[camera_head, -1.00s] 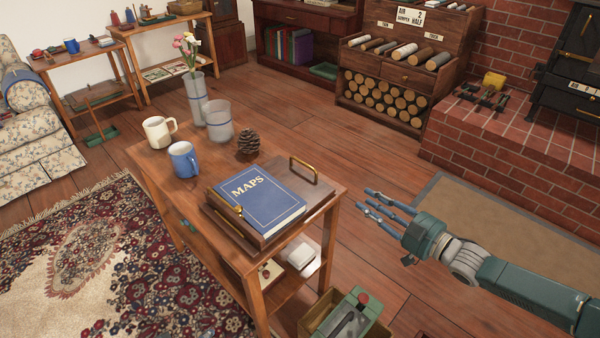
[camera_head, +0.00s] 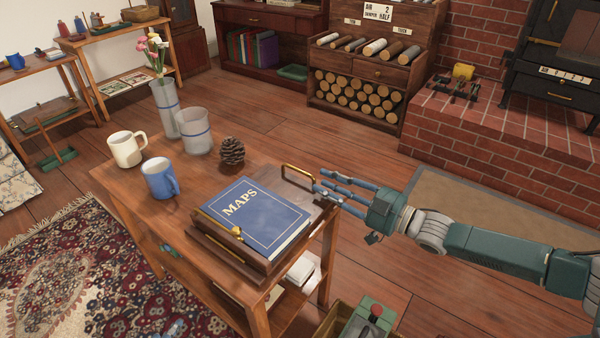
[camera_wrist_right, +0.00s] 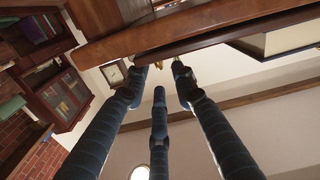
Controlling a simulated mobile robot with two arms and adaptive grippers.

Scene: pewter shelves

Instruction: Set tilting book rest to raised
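The tilting book rest (camera_head: 228,250) is dark wood on the small table. It lies low and looks nearly flat. A blue book marked MAPS (camera_head: 258,215) lies on it, with a brass catch (camera_head: 237,231) at its front edge. A brass loop handle (camera_head: 299,174) stands at the rest's far right end. My right gripper (camera_head: 322,186) reaches in from the right, its fingertips close to this handle; I cannot tell if they touch. In the right wrist view its blue fingers (camera_wrist_right: 158,78) are apart, below a wooden edge, with nothing seen held. My left gripper is not visible.
A blue mug (camera_head: 158,180), a cream mug (camera_head: 125,150), a glass (camera_head: 196,132), a flower vase (camera_head: 165,108) and a pine cone (camera_head: 232,151) share the table (camera_head: 190,205). A crate with a green device (camera_head: 365,322) stands below. Floor behind the table is clear.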

